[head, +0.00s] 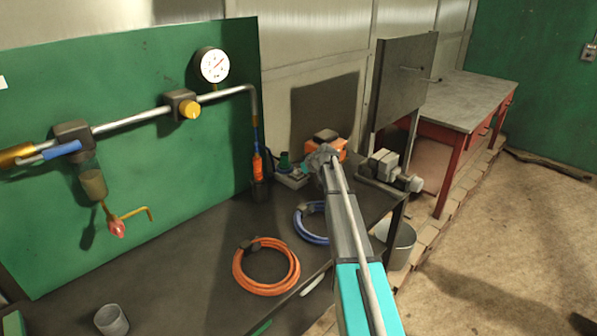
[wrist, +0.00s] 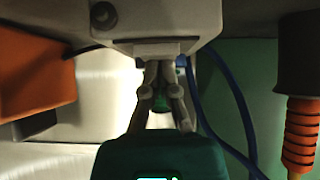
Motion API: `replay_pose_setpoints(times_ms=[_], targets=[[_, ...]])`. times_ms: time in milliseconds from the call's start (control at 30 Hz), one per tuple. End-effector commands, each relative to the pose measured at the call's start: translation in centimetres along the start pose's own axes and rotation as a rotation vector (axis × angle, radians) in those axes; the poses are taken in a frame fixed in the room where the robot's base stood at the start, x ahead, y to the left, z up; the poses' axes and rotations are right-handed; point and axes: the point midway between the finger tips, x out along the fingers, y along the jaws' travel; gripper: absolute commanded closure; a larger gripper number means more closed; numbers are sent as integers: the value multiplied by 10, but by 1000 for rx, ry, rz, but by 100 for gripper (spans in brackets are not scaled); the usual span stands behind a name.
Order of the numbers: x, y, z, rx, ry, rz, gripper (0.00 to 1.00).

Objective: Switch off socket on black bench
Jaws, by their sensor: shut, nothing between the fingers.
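The socket is a light grey box (head: 292,179) on the black bench (head: 200,262), near its far end, with a green part (head: 284,160) at its left side. In the wrist view the pale box (wrist: 205,22) fills the top middle, with a dark round knob on its face. My gripper (head: 313,157) is over the right side of the socket in the head view. In the wrist view its fingers (wrist: 160,72) are shut and empty, with the tips at the box's edge. I cannot tell whether they touch it. The switch cannot be made out.
An orange box (head: 326,146) stands right behind my gripper; it shows at left in the wrist view (wrist: 35,65). An orange-ended hose (head: 258,168) hangs left of the socket. A blue coil (head: 308,222) and an orange coil (head: 265,266) lie on the bench. A grey machine (head: 390,168) is at right.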

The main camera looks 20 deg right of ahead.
Motion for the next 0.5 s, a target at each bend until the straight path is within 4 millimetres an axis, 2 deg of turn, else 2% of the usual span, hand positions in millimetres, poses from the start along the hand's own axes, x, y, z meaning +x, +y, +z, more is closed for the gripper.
replay_pose_setpoints(times_ms=[100,500], targets=[[-4,0,7,-2,-9,0,100],[-5,1,8,-3,-11,0,100]])
